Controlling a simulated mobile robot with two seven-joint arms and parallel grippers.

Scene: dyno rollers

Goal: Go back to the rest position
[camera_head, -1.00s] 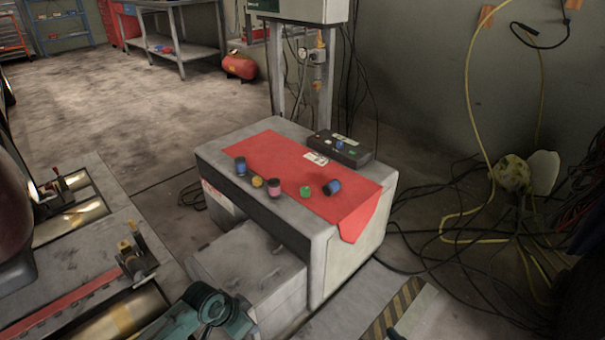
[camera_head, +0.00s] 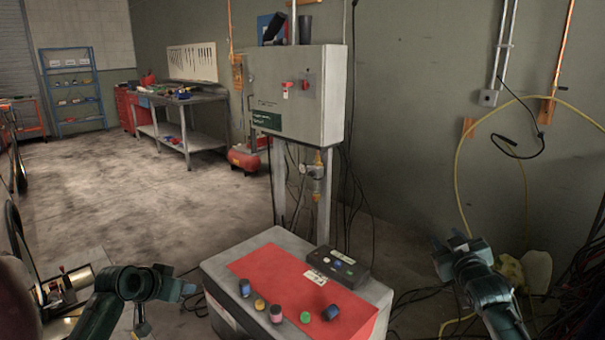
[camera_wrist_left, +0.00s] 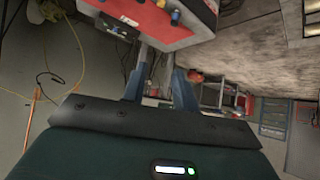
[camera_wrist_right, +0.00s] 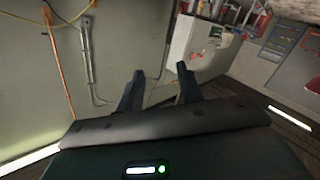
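My left gripper (camera_wrist_left: 158,72) is open in the left wrist view, with its two fingers apart and nothing between them. In the head view my left arm (camera_head: 132,284) is bent at the lower left, beside the grey cabinet. My right gripper (camera_wrist_right: 159,80) is open and empty in the right wrist view, facing the wall and the control box. In the head view my right arm (camera_head: 480,280) is raised at the right, apart from the cabinet. Both grippers are clear of the objects on the red mat (camera_head: 290,277).
Cables lie at the right. The floor (camera_head: 110,190) at the left is open.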

